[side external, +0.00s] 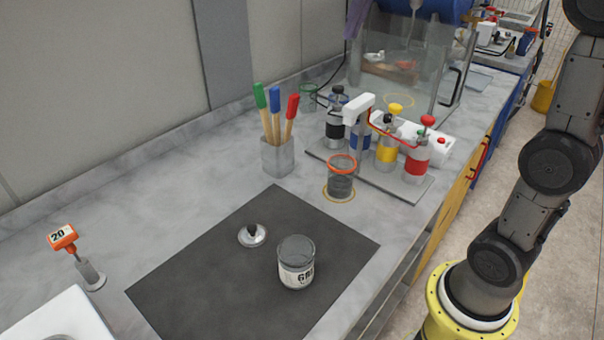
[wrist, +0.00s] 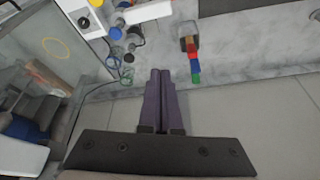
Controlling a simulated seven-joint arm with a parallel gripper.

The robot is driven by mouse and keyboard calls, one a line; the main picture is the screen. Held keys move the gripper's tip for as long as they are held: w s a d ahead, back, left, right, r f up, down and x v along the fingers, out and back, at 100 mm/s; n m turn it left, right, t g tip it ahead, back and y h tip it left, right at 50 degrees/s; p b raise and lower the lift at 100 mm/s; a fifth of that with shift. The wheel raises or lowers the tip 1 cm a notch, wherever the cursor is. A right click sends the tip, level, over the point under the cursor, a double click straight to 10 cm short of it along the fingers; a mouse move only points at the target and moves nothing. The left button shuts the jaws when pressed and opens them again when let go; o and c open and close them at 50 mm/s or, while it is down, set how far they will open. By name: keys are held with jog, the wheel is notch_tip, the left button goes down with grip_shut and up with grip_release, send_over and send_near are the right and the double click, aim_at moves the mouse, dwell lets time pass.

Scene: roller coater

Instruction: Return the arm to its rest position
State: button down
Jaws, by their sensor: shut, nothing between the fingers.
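My gripper (wrist: 160,75) shows in the wrist view with its two fingers pressed together, shut and empty. It is high above the bench and touches nothing. A jar with a label (side external: 297,264) stands upright on the dark mat (side external: 200,287). A lid with a dark knob (side external: 252,236) lies on the mat to the left of the jar, apart from it.
A cup with an orange rim (side external: 341,178) stands by a rack of several colour-capped bottles (side external: 387,150). A holder (side external: 278,158) has green, blue and red handled tools. An orange "20" tag (side external: 63,238) stands at left. A glass-walled machine (side external: 410,65) is at the back.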

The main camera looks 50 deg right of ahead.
jog(key=s+a+f+n+t, duration=0.1)
jog(key=s+a+f, duration=0.15)
jog(key=s, duration=0.35)
jog(key=s+a+f+n, duration=0.1)
jog(key=s+a+f, duration=0.1)
jog(key=s+a, duration=0.35)
jog(key=s+f+n, duration=0.1)
jog(key=s+f, duration=0.3)
jog(key=f, duration=0.3)
jog(key=s+f+y, duration=0.1)
jog(key=s+f, duration=0.4)
jog(key=f, duration=0.2)
jog(key=shift+s+a+n+t, duration=0.15)
jog(key=shift+a+n+t, duration=0.15)
jog(key=shift+n, duration=0.1)
